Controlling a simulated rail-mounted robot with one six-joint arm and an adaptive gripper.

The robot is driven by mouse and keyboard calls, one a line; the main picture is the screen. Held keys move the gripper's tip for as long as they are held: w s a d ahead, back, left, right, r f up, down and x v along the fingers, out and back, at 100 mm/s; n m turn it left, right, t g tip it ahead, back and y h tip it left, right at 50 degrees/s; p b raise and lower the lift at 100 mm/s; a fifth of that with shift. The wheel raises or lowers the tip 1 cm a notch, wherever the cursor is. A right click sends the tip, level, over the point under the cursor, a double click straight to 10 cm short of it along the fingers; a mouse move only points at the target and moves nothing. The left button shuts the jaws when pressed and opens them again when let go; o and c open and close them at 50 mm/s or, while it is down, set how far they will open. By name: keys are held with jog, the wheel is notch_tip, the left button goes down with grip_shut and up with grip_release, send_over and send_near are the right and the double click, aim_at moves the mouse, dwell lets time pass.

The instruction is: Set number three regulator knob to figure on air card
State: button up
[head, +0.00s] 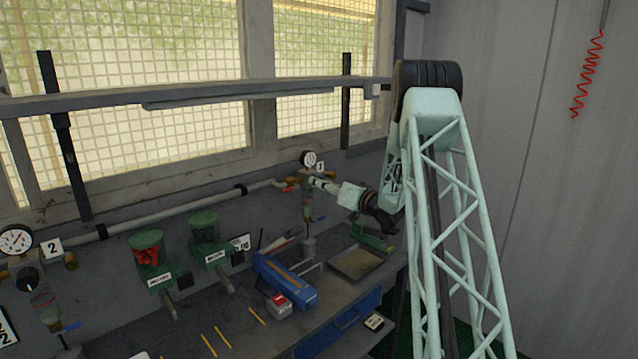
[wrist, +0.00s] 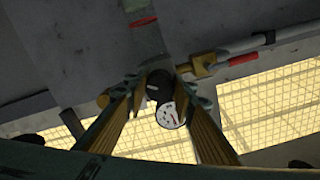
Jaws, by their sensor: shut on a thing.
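The number three regulator's gauge (head: 308,158) is a small white dial on the back wall beside a "3" plate (head: 320,167). My gripper (head: 318,183) reaches it from the right, just below the dial. In the wrist view, my gripper's two fingers (wrist: 157,88) close on the sides of the black regulator knob (wrist: 158,84), which has a pale mark on it. The gauge (wrist: 168,115) shows next to the knob, with a dark and red needle; its figure is too small to read. I cannot make out which card is the air card.
A second gauge (head: 15,240) with a "2" plate (head: 52,248) is at the far left. A pipe (head: 190,207) runs along the wall.

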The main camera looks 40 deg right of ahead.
jog(key=shift+m+p, duration=0.3)
jog(key=shift+m, duration=0.7)
jog(key=o, duration=0.8)
jog(key=shift+o, duration=0.2)
jog(key=shift+s, duration=0.2)
jog(key=s+d, duration=0.1)
jog(key=s, duration=1)
jog(key=shift+s+d, duration=0.3)
jog(key=shift+d, duration=0.05)
jog(key=shift+w, duration=0.1)
